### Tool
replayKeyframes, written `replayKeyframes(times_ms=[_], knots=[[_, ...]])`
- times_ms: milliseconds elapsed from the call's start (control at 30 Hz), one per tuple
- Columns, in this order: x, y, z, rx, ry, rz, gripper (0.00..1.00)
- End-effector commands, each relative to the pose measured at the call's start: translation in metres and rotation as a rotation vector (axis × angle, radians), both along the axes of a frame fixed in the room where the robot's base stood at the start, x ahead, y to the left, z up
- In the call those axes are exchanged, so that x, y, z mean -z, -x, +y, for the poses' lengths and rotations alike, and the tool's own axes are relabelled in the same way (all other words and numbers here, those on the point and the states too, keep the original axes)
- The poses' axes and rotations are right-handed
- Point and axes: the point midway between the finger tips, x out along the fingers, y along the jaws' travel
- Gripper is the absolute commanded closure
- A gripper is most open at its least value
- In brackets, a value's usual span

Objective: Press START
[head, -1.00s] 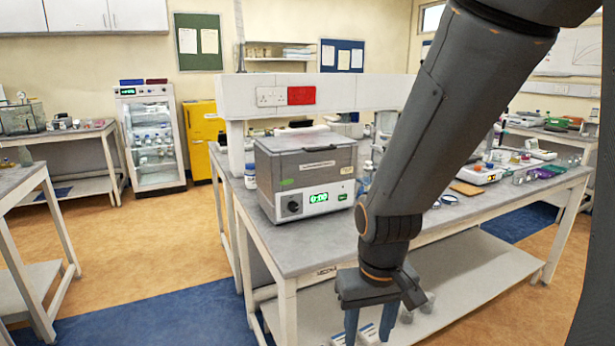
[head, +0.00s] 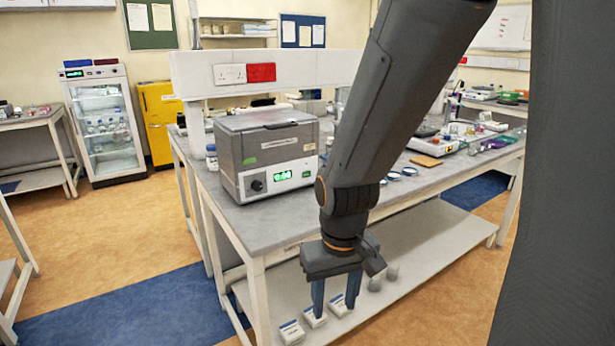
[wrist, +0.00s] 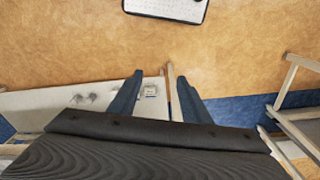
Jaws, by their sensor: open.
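A grey lab machine (head: 266,155) with a closed lid stands on the near left end of the bench in the head view. Its front has a dark knob, a lit green display (head: 283,176) and a small green button (head: 306,174); any lettering on the button is too small to read. My gripper (head: 335,308) hangs pointing down in front of the bench's long side, below and to the right of the machine. Its two blue fingers are apart with nothing between them. In the wrist view the open fingers (wrist: 158,95) are above the floor and lower shelf.
The bench top (head: 300,218) has a clear strip before the machine. Petri dishes (head: 402,172) and other labware stand to its right. The lower shelf (head: 410,250) holds small boxes (head: 313,316). A glass-door fridge (head: 104,125) and yellow cabinet (head: 160,120) stand behind. Floor left is open.

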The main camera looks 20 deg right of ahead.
Motion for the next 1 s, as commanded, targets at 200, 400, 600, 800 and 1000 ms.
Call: replayKeyframes(times_ms=[200,400,600,800,1000], knots=[[0.0000,0.0000,0.0000,0.000,0.000,0.000,0.93],[0.0000,0.0000,0.0000,0.000,0.000,0.000,1.00],[0.0000,0.0000,0.0000,0.000,0.000,0.000,1.00],[0.0000,0.0000,0.0000,0.000,0.000,0.000,1.00],[0.0000,0.0000,0.0000,0.000,0.000,0.000,1.00]])
